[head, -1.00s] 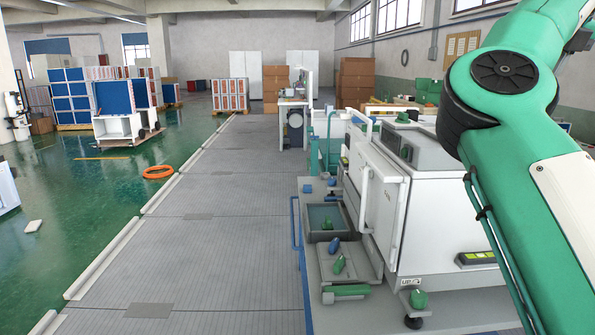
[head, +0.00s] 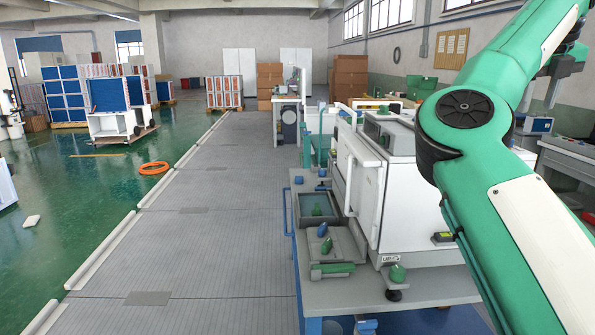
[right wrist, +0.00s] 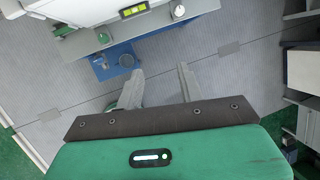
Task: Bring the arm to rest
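My right arm's green links (head: 475,180) cross the right side of the head view. My right gripper (head: 540,100) shows small behind the arm near the upper right edge. In the right wrist view its two grey fingers (right wrist: 160,70) are spread apart with nothing between them, so it is open and empty. Below them is grey floor, with the workbench edge (right wrist: 140,35) near the top. My left gripper is in neither view.
A workbench (head: 345,290) holds a white machine (head: 365,185), a dark tray (head: 303,205) and small green and blue parts. Another dark bench (head: 570,155) stands at right. The grey walkway (head: 200,250) is clear. An orange ring (head: 154,168) lies on the green floor.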

